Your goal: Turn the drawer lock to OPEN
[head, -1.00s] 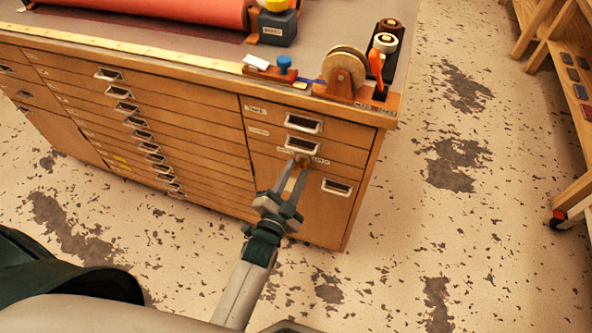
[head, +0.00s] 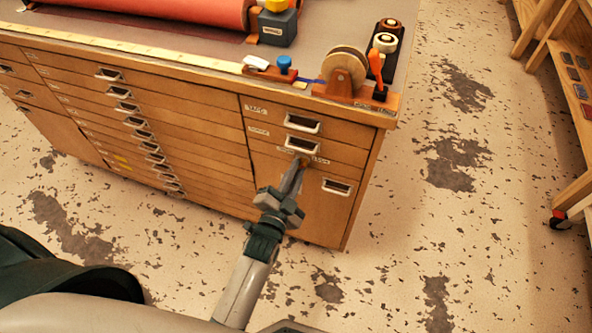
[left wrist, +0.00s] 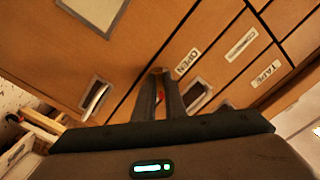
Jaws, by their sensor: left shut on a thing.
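The drawer lock (head: 305,160) is a small brass-coloured knob on the cabinet front, below the second drawer's handle in the right column. It also shows in the left wrist view (left wrist: 157,71), mostly covered by my fingers. My left gripper (head: 299,168) is shut on the lock, its fingers reaching up to it from below. In the left wrist view my left gripper (left wrist: 158,82) has its fingertips at the lock, beside a white OPEN label (left wrist: 187,62). A small red patch shows between the fingers. Which way the lock points is hidden. My right gripper is not in view.
The wooden cabinet (head: 200,150) has several drawers with metal handles. Its top bears a red roll (head: 170,12), a tape dispenser (head: 344,72) and small tools. A shelf rack (head: 570,100) stands at the right. The speckled floor between is clear.

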